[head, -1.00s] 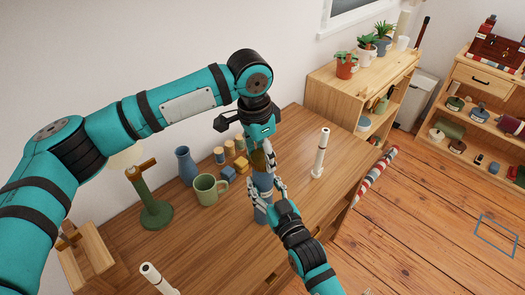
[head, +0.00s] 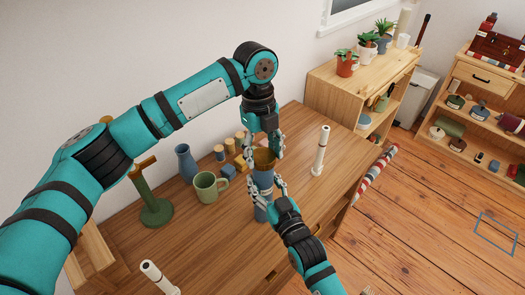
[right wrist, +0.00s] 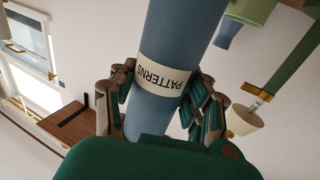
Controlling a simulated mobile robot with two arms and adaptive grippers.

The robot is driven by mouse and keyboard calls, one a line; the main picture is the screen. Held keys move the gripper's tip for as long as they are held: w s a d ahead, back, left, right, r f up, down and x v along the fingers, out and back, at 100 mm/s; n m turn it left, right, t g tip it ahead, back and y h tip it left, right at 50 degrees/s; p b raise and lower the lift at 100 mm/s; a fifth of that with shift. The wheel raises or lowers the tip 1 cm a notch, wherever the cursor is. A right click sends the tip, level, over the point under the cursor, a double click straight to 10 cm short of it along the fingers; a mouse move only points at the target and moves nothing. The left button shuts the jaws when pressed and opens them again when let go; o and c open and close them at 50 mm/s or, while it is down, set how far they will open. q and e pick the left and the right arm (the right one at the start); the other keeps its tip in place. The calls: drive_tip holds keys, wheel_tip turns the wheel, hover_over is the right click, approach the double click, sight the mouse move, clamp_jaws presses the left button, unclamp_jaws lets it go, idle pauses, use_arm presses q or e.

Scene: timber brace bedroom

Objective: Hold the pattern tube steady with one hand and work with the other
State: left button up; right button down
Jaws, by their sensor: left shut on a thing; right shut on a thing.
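The pattern tube (head: 263,180) is a blue cylinder standing upright on the wooden desk. My right gripper (head: 266,190) is shut around its body. In the right wrist view the tube (right wrist: 183,35) carries a cream label reading "PATTERNS" (right wrist: 165,77), upside down there, with fingers on both sides. A brownish-gold cap (head: 264,158) is at the tube's top end. My left gripper (head: 265,147) points down from above and is shut on the cap. Whether there is a gap between cap and tube is hard to tell.
A green mug (head: 207,187), blue vase (head: 186,164), several spools and blocks, and a green lamp stand (head: 155,208) are left of the tube.

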use_arm(q)
drive_tip(key=m, duration=0.7)
drive_tip(key=shift+d+y, duration=0.1)
drive_tip(key=shift+y, duration=0.3)
drive_tip(key=m, duration=0.4)
drive_tip(key=shift+m+y, duration=0.3)
drive_tip(key=m, duration=0.3)
drive_tip(key=shift+m, duration=0.4)
drive_tip(key=o, duration=0.8)
drive_tip(key=shift+r, duration=2.25)
